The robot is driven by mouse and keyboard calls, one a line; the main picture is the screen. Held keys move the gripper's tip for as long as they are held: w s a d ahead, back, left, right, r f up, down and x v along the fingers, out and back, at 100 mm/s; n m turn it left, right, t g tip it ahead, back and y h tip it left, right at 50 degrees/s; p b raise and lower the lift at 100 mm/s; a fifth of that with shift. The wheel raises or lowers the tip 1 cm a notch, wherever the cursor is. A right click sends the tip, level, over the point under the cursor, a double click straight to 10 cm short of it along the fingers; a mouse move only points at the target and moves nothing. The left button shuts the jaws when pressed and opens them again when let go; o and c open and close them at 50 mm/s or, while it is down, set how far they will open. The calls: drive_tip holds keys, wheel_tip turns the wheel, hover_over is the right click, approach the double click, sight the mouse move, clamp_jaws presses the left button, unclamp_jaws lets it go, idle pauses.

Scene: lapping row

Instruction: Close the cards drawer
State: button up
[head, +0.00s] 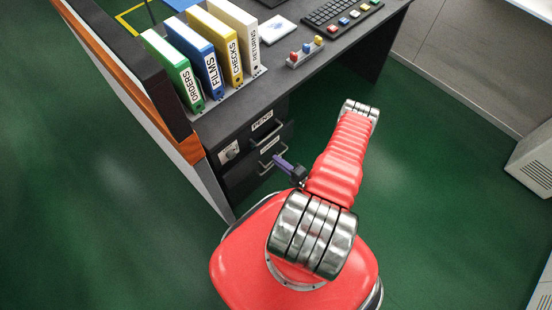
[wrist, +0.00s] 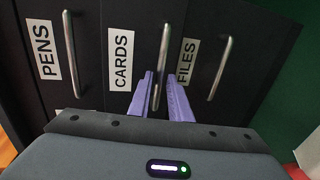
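The cards drawer (wrist: 136,25) has a dark front with a white CARDS label and a silver bar handle (wrist: 162,52). In the head view the cards drawer (head: 255,158) seems to stand out a little from the desk, below the pens drawer (head: 250,128). My gripper (wrist: 160,80) has two purple fingers, one on each side of the lower part of the cards handle, with visible gaps, so it looks open. Whether a finger touches the drawer front is unclear. In the head view my gripper (head: 279,160) is at the drawer stack, partly hidden by my arm.
The files drawer (wrist: 205,35) lies beside the cards drawer, with its own handle. Binders (head: 210,62), a small block holder (head: 305,52) and a keyboard (head: 328,12) stand on the desk (head: 225,118). Green floor to the right is clear; a white cabinet (head: 535,165) stands at the far right.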

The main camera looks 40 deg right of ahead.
drive_tip(key=shift+x, duration=1.4)
clamp_jaws()
